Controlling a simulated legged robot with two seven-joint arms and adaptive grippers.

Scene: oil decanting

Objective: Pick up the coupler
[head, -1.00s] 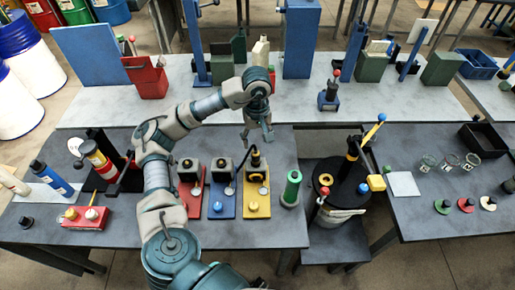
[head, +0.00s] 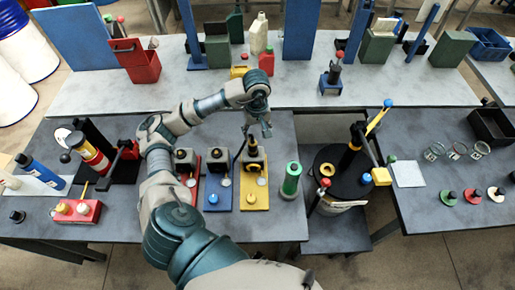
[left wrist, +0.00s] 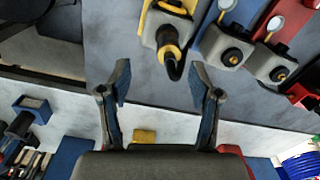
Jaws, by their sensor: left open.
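A yellow station plate (head: 254,201) stands on the near dark table. On it is a black fitting with a yellow band (head: 252,147), which I take to be the coupler. Its hooked black end shows in the left wrist view, where the fitting (left wrist: 169,43) points down between my fingers' directions. My left gripper (head: 258,130) is open and empty, just beyond the fitting and apart from it. In the left wrist view the two fingers (left wrist: 160,80) are spread wide with nothing between them. My right gripper is not in view.
Blue (head: 220,196) and red (head: 187,165) station plates stand left of the yellow one. A green cylinder (head: 290,180) stands right of it. A black drum (head: 345,182) with a raised lever is farther right. A light back table (head: 390,95) holds red, blue and green items.

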